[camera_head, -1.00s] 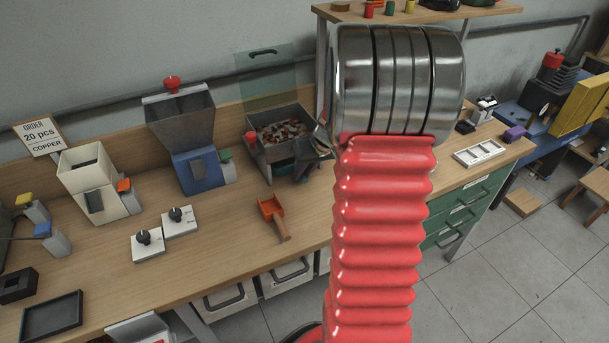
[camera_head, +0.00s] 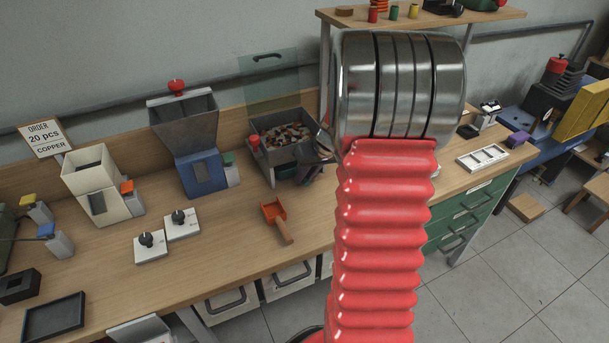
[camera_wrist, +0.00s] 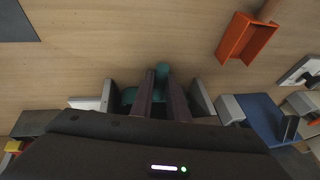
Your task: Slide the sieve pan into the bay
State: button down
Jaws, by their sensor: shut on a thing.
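A grey open tray of small mixed pieces (camera_head: 288,137) stands at the back of the bench in the head view. I take it to be part of the sieve unit; the pan and its bay cannot be told apart clearly. My gripper (camera_head: 303,172) is low at the front of this unit, partly hidden by my arm. In the wrist view my gripper (camera_wrist: 162,85) has its two dark fingers close together on a teal piece (camera_wrist: 162,70), which seems to be the sieve pan's handle. Pale grey side pieces (camera_wrist: 202,97) flank the fingers. The pan's body is hidden.
An orange scoop (camera_head: 275,215) lies on the bench in front of the unit. A blue hopper machine (camera_head: 204,172) and a cream hopper (camera_head: 97,187) stand to the left. Two knob boxes (camera_head: 182,224) sit nearer. The bench beside the scoop is clear.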

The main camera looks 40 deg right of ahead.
dwell(0.4)
jog(key=c, duration=1.6)
grip_release()
jog(key=shift+f, duration=0.1)
jog(key=shift+c, duration=0.2)
jog(key=shift+s, duration=0.1)
jog(key=v, duration=1.3)
jog(key=shift+r, duration=0.35)
